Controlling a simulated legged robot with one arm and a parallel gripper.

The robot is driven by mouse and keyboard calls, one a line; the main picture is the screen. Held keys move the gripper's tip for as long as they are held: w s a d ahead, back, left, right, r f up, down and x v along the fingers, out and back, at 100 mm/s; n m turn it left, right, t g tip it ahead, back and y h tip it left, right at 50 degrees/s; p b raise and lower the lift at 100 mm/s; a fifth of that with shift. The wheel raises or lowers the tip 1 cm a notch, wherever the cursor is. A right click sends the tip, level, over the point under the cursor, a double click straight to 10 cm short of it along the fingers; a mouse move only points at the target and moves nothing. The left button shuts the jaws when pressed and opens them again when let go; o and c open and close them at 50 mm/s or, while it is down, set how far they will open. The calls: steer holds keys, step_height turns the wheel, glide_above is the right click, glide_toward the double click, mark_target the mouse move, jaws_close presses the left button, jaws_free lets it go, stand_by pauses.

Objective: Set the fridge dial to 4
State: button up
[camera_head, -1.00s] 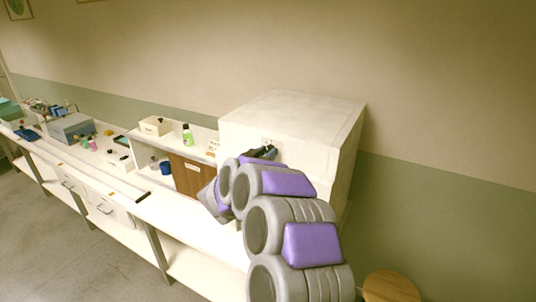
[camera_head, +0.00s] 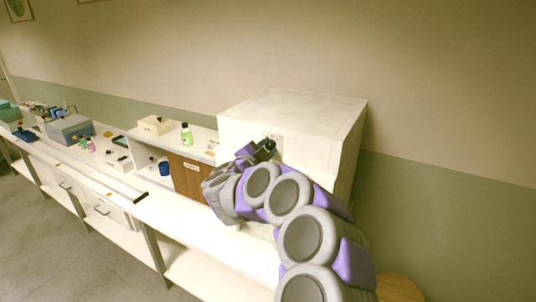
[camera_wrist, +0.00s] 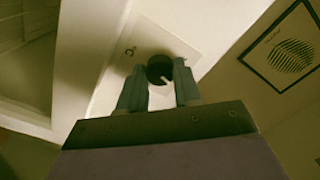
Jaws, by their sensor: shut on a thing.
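The fridge (camera_head: 290,112) is a white box on the counter at the right of the head view. Its dial (camera_wrist: 160,69) is a dark round knob with a pale pointer line, on a light plate (camera_wrist: 125,62) in the wrist view. The pointer slants toward the lower right of that picture. My gripper (camera_wrist: 159,80) has one finger on each side of the dial and is shut on it. In the head view my gripper (camera_head: 268,147) reaches the fridge's front near its top. The plate's marking is too blurred to read, and the fingers may hide other marks.
A wooden-front cabinet (camera_head: 188,178) stands left of the fridge, with a green bottle (camera_head: 186,136) and a box (camera_head: 156,125) on top. A round wooden stool (camera_head: 398,289) is at the lower right. A framed picture (camera_wrist: 287,47) hangs at the right in the wrist view.

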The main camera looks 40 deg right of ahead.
steer(key=m+b, duration=0.1)
steer(key=m, duration=0.1)
steer(key=m+b, duration=0.1)
steer(key=m, duration=0.1)
steer(key=m+b, duration=0.1)
steer(key=m, duration=0.1)
steer(key=shift+f+b, duration=0.3)
steer(key=shift+b, duration=0.05)
steer(key=shift+s, duration=0.1)
steer(key=o, duration=1)
steer(key=shift+r, duration=0.15)
steer(key=shift+o, duration=0.2)
steer(key=shift+a, duration=0.1)
steer(key=p+v, duration=0.1)
steer(key=v, duration=1.6)
steer(key=shift+a+p, duration=0.2)
steer(key=shift+p, duration=0.2)
